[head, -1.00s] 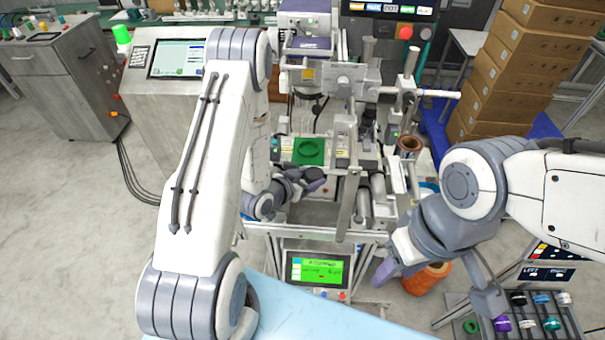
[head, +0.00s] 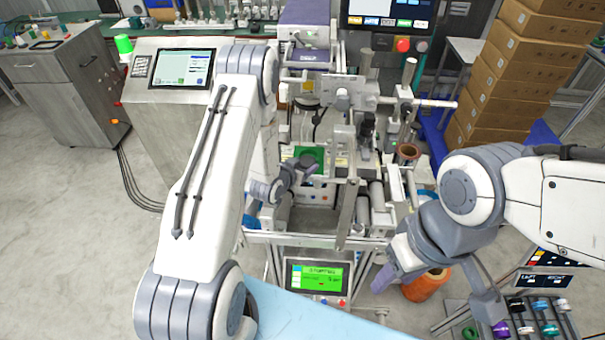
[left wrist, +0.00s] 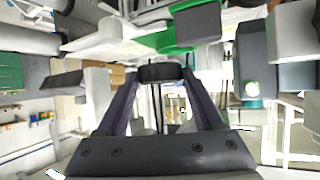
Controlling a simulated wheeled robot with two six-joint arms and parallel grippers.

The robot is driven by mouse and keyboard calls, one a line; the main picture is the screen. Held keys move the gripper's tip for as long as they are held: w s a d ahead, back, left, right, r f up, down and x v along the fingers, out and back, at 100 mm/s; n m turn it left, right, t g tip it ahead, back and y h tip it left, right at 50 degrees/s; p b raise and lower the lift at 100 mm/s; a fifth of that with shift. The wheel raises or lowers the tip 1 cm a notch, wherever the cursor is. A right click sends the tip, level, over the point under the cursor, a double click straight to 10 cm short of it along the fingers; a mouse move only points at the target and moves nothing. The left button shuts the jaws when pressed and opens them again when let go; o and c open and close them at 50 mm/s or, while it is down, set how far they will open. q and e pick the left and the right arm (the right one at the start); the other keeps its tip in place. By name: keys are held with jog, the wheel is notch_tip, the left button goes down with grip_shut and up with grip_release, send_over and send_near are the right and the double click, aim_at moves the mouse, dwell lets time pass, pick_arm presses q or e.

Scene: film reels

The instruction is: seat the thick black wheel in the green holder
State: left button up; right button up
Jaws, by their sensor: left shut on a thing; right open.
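My left gripper (head: 303,168) is shut on the thick black wheel (left wrist: 162,73), which sits between its two fingertips in the left wrist view. In the head view the wheel (head: 307,160) appears at the front edge of the green holder (head: 314,151) and partly covers it. The green holder (left wrist: 160,41) also shows just beyond the wheel in the left wrist view, partly cut off by grey machine parts. I cannot tell whether wheel and holder touch. My right gripper (head: 436,290) is open and empty at the lower right, away from the holder.
The machine's metal posts and rollers (head: 372,198) stand right of the holder. An orange spool (head: 428,284) lies beyond the right gripper. A rack with several small coloured reels (head: 525,318) is at the lower right. A green-lit screen (head: 319,277) is in front.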

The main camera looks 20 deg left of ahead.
pick_arm(q)
jog(key=w, duration=0.2)
jog(key=w+a, duration=0.1)
jog(key=w, duration=0.2)
jog(key=w+a+b, duration=0.1)
jog(key=w, duration=0.2)
jog(key=shift+a+f, duration=0.15)
jog(key=shift+s+f+b, duration=0.15)
jog(key=shift+f+b, duration=0.45)
jog(key=shift+f, duration=0.15)
jog(key=shift+f+b, duration=0.45)
jog(key=shift+f, duration=0.05)
jog(key=o, duration=1.4)
